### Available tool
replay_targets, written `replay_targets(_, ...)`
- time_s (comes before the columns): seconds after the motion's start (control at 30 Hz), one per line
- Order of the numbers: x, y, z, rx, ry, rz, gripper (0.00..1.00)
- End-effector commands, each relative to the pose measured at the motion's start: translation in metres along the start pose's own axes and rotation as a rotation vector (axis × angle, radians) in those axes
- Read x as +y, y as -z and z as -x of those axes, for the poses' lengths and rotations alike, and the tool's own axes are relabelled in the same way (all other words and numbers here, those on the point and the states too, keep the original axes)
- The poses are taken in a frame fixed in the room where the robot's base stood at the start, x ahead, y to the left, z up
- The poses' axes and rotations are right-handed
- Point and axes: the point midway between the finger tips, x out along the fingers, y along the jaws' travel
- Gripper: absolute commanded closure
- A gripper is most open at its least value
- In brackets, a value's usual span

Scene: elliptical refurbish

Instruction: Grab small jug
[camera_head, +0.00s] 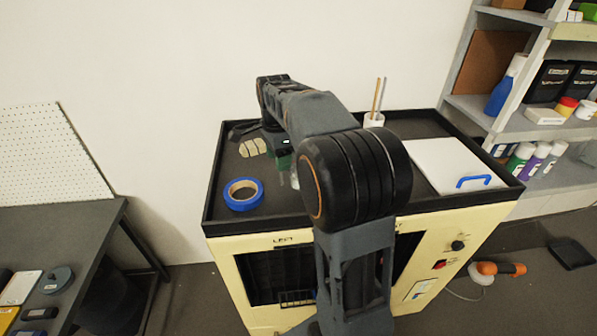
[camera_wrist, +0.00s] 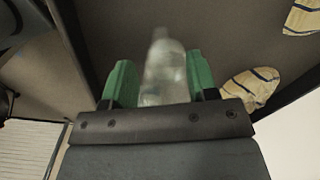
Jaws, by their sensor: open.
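A small clear jug or bottle (camera_wrist: 164,75) shows in the wrist view, blurred and translucent, with a narrower top. It stands between the two green fingers of my gripper (camera_wrist: 160,62), with a visible gap on the right; I cannot tell whether the left finger touches it. The gripper is open. In the head view my gripper (camera_head: 282,149) is low over the cart top, mostly hidden behind my arm. A pale sliver of the jug (camera_head: 294,180) shows there beside my arm. The jug's lower part is hidden by the gripper in the wrist view.
The dark cart top (camera_head: 228,170) has a raised rim. Blue tape (camera_head: 243,194), striped beige pieces (camera_head: 252,147), a white cup (camera_head: 374,120) with sticks and a white board (camera_head: 443,163) with a blue handle lie around. Shelves stand at right.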

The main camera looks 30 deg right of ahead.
Motion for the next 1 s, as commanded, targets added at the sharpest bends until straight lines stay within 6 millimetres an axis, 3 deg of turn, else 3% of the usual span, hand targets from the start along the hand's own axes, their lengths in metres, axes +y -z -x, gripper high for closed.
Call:
replay_targets(0.4,0.0,0.0,-0.045,-0.001,-0.004,0.0,0.47)
replay_targets(0.77,0.0,0.001,-0.053,0.0,0.0,0.0,0.47)
replay_targets(1.0,0.0,0.001,-0.053,0.0,0.0,0.0,0.69)
